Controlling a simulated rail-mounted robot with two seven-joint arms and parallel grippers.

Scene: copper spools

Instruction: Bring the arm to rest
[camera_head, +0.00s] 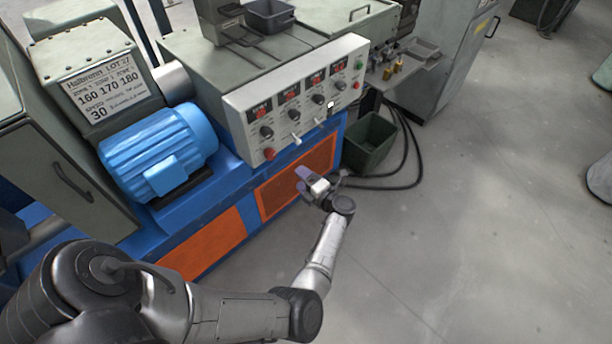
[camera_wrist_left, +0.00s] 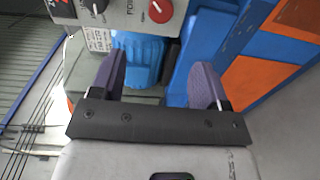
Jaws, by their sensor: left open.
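My left arm comes in from the lower left in the head view and reaches toward the front of the blue machine base. My left gripper (camera_head: 306,181) is in front of the orange panel, below the control panel. In the left wrist view, the left gripper (camera_wrist_left: 158,85) shows two purple fingers spread apart with nothing between them. Behind them are the blue motor (camera_wrist_left: 140,58) and the blue base. My right gripper is in neither view.
The control panel (camera_head: 298,96) with knobs and displays stands above the gripper. A blue motor (camera_head: 158,152) is on the left. A dark green bin (camera_head: 368,143) and black cables (camera_head: 412,160) lie right of the gripper. The grey floor (camera_head: 460,240) is clear at lower right.

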